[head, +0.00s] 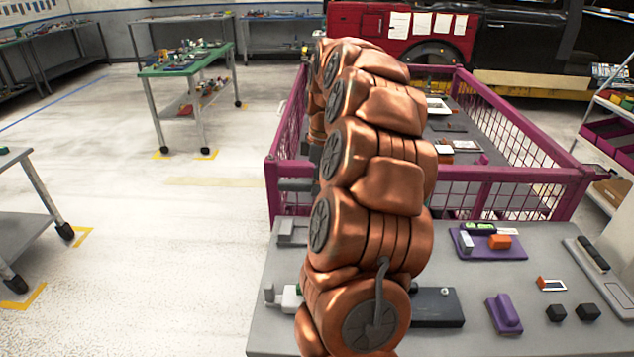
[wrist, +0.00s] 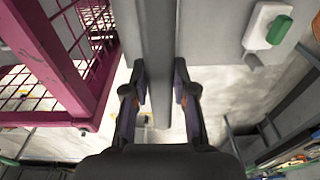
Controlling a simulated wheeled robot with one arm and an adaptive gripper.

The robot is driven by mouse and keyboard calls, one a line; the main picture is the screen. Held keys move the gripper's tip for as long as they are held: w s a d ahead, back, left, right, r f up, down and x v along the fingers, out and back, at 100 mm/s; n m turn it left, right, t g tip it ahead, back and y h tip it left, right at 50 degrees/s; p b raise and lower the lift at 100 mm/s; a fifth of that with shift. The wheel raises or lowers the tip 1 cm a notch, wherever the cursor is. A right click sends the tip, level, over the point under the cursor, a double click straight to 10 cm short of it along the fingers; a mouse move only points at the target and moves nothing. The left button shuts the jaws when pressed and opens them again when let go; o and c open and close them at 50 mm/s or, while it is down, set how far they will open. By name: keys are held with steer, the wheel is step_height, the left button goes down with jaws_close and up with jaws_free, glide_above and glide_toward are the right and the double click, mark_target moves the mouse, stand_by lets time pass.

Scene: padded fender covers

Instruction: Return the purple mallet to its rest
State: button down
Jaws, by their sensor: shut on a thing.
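My gripper (wrist: 160,70) has its two dark fingers on either side of a long, plain grey bar (wrist: 157,30) in the wrist view. The fingers are shut on this bar; no purple shows on it, and I cannot tell whether it is part of the mallet. In the head view my arm hides most of my gripper. A purple blocky piece (head: 505,313) lies on the grey tabletop (head: 390,342) at the right; I cannot tell whether it is the mallet or its rest. No clear mallet shape shows.
A magenta mesh cage (head: 525,190) stands behind the tabletop and close left of my gripper in the wrist view (wrist: 85,75). A purple tray (head: 462,250) holds small parts. Black blocks (head: 587,312) stand at the right. A white piece with a green knob (wrist: 277,30) is nearby.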

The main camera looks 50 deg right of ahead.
step_height(320, 180, down, 7)
steer(key=b, duration=0.3)
steer(key=shift+f, duration=0.15)
steer(key=shift+f+b, duration=0.35)
steer(key=shift+b, duration=0.05)
stand_by(0.8)
steer(key=shift+f+b, duration=0.3)
steer(key=shift+f, duration=0.35)
steer(key=shift+f+b, duration=0.3)
steer(key=shift+f, duration=0.05)
steer(key=shift+f+b, duration=0.45)
steer(key=shift+f, duration=0.6)
stand_by(1.0)
steer(key=c, duration=0.8)
jaws_free()
steer(key=shift+c, duration=0.2)
steer(key=shift+o, duration=0.3)
steer(key=o, duration=0.5)
